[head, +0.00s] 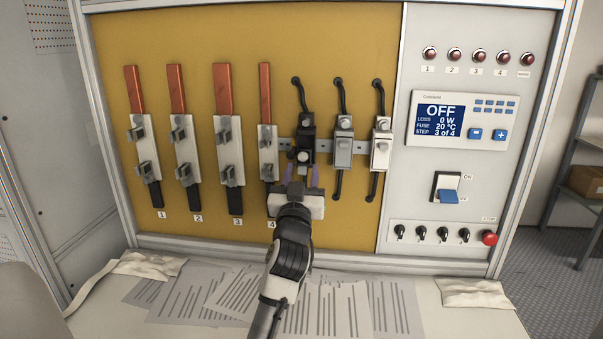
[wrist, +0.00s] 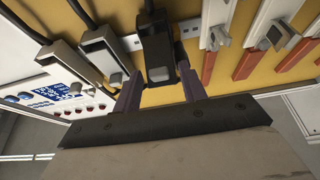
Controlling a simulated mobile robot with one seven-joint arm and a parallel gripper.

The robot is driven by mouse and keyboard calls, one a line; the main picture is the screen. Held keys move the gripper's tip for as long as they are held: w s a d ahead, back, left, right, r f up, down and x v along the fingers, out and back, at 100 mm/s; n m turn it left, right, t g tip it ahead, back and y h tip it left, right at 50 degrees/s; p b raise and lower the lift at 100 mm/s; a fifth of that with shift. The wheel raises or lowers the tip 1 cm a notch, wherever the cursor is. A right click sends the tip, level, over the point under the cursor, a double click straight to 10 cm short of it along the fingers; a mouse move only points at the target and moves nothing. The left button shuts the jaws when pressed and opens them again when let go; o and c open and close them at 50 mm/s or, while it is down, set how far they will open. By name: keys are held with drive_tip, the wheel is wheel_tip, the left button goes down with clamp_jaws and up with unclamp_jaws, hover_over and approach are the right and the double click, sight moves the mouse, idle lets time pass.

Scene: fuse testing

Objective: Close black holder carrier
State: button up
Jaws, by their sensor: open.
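The black holder (head: 306,132) is mounted on the yellow panel, left of the two pale holders. Its carrier (head: 304,157) juts out at the lower front, seemingly tilted out from the body; the exact angle is hard to tell. In the wrist view the black holder (wrist: 157,42) is at the top centre, upside down. My gripper (head: 302,176) is open, its two purple fingers just below the carrier, one toward each side. In the wrist view the fingers (wrist: 160,88) are apart with nothing held between them. Whether they touch the carrier cannot be told.
A grey holder (head: 343,141) and a white holder (head: 380,148) stand close on the right. Fuse mount 4 (head: 267,150) is close on the left, with more mounts beyond. A control panel with an OFF display (head: 442,118) is at right. Papers (head: 350,308) cover the bench.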

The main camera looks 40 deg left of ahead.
clamp_jaws()
wheel_tip(320, 180, up, 2)
drive_tip(key=g+h+p, duration=0.1)
drive_tip(key=g+p, duration=0.1)
drive_tip(key=p, duration=0.2)
drive_tip(key=shift+w+a+r+g+p, duration=0.1)
drive_tip(key=shift+g+p, duration=0.2)
drive_tip(key=shift+g, duration=0.1)
drive_tip(key=shift+h, duration=0.3)
